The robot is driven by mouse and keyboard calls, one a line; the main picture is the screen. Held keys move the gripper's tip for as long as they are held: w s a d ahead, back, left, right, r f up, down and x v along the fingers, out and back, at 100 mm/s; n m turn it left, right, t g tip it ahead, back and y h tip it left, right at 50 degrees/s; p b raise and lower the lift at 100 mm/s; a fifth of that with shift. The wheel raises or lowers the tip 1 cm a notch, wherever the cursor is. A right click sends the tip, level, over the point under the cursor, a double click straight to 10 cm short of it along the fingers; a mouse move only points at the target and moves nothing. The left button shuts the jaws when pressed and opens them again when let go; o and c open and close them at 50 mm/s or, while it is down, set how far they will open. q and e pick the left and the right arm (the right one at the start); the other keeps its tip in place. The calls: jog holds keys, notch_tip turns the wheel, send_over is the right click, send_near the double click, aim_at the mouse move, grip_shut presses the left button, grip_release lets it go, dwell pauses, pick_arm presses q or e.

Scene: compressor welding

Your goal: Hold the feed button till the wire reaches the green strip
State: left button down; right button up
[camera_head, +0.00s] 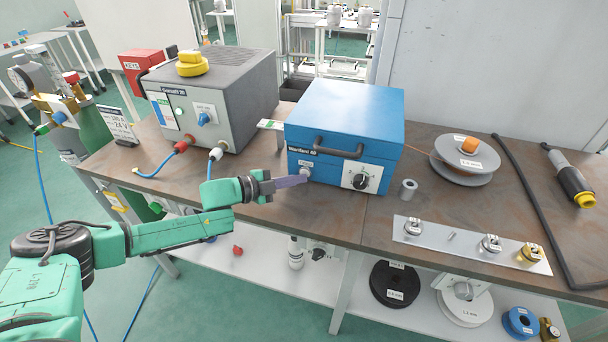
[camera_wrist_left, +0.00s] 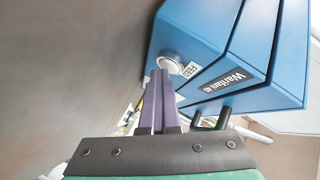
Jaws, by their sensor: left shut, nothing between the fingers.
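The blue wire feeder box (camera_head: 345,112) stands on the brown bench, with a dial and a dark handle on its front. Its round, pale feed button (camera_wrist_left: 171,61) sits beside a small FEED label, and in the head view the button (camera_head: 305,172) is at the lower left of the front face. My left gripper (camera_head: 304,180) is shut and empty, its purple fingers pointing at the button. Its fingertips (camera_wrist_left: 160,72) are at or very near the button; I cannot tell whether they press it. A small plate with a green strip (camera_head: 270,124) lies left of the box.
A grey welding power source (camera_head: 215,98) stands left of the feeder. A wire spool (camera_head: 465,158), a small grey cylinder (camera_head: 408,189) and a metal plate with fittings (camera_head: 470,245) are on the right. A torch (camera_head: 572,182) lies at the far right.

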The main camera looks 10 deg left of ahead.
dwell(0.3)
pick_arm(q)
jog(key=shift+s+a, duration=0.1)
jog(key=shift+s, duration=0.75)
jog(key=shift+s+f+p, duration=0.15)
jog(key=shift+s+p, duration=0.2)
jog(key=shift+s, duration=0.2)
jog(key=shift+s+a, duration=0.15)
jog(key=shift+s, duration=1.8)
